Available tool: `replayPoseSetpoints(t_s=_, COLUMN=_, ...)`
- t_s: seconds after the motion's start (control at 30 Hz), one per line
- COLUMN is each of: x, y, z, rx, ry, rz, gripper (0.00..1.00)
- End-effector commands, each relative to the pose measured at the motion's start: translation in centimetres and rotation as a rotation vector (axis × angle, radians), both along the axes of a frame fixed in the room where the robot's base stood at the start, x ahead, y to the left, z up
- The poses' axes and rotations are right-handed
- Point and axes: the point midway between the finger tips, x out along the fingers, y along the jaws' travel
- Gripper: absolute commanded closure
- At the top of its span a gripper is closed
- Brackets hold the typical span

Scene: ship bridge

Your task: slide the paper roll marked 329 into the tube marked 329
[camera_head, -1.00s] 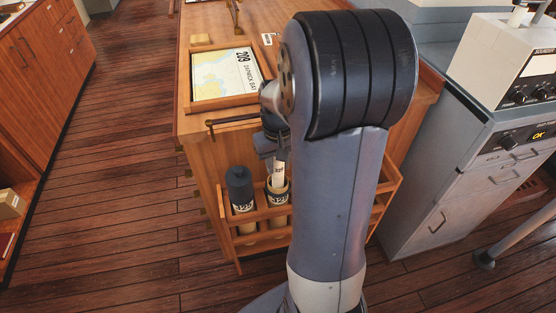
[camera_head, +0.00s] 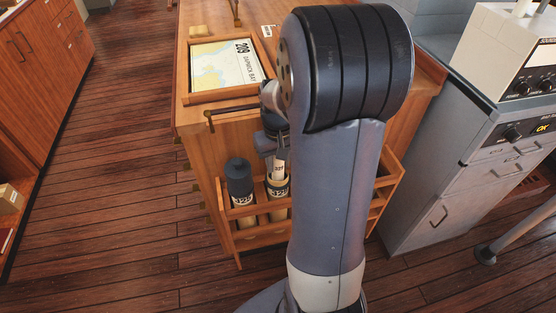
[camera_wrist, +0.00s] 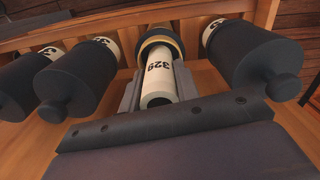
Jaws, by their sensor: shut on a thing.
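The white paper roll (camera_wrist: 159,78), marked 329, is between the fingers of my gripper (camera_wrist: 158,92), which is shut on it. The roll's near end faces the wrist camera. Its far end is inside the mouth of an open tube (camera_wrist: 159,36) with a dark rim and tan lining. In the head view, the roll (camera_head: 278,171) stands almost upright in the tube (camera_head: 278,206), with its upper part showing above the rim. The tube's label is partly hidden and its number is not fully readable. My gripper (camera_head: 280,155) is just above the tube, partly hidden by my arm.
A wooden rack (camera_head: 255,231) on the cabinet's side holds the tubes. A dark-capped tube (camera_head: 239,183) stands left of the open one. The wrist view shows capped tubes on both sides, the right one (camera_wrist: 250,60) close by. A brass rail (camera_head: 235,106) crosses above.

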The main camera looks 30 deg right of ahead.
Motion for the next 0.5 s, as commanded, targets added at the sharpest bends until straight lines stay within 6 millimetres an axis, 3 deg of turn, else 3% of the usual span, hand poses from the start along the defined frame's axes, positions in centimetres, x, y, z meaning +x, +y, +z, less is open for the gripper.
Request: replayPoseSetpoints(t_s=0.5, x=-0.01, y=0.0, z=-1.22, rx=0.0, ry=0.0, rz=0.0, gripper=1.0)
